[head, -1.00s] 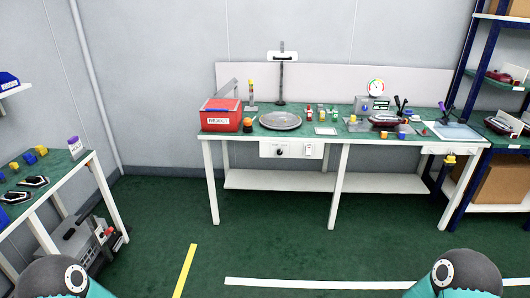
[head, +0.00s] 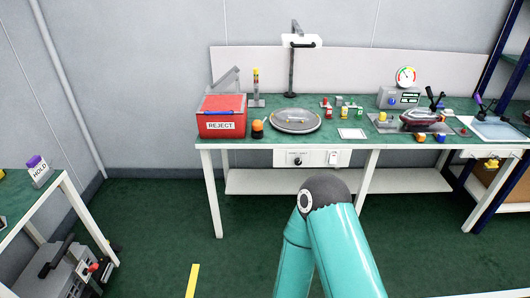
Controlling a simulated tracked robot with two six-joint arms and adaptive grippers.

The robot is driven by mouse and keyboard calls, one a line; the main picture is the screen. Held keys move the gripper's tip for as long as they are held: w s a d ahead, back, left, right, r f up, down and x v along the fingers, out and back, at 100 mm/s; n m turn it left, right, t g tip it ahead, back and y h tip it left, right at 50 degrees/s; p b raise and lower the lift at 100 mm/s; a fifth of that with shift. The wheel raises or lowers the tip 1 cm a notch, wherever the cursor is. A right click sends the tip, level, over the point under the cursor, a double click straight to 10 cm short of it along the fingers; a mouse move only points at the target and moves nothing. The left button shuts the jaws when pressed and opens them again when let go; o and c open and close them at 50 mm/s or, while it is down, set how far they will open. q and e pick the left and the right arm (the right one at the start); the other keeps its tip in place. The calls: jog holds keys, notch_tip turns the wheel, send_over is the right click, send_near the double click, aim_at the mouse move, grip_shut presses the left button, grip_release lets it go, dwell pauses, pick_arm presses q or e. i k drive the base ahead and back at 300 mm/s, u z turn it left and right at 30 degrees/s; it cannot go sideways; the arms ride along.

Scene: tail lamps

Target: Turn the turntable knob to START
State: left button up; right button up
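The turntable (head: 295,121) is a round grey disc on the green top of the workbench at the back. Its knob (head: 297,160) is a small black dial on the white panel (head: 285,157) under the bench's front edge. The knob's marks are too small to read. One of my arms, teal with a dark grey joint, rises from the bottom of the head view, its top just below the panel. No gripper fingers show. The knob is not covered by the arm.
A red REJECT bin (head: 221,126) and an orange-topped button (head: 257,130) stand left of the turntable. A dial gauge (head: 405,77), a tail lamp (head: 420,119) and small parts are to the right. A side table (head: 62,178) is at the left. Green floor lies before the bench.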

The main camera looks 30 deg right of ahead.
aim_at(298, 161)
jog(key=z, duration=0.3)
jog(key=i, duration=1.2)
jog(key=z, duration=0.75)
jog(key=k, duration=0.75)
jog(key=z, duration=0.15)
jog(key=i, duration=0.85)
jog(key=u, duration=0.05)
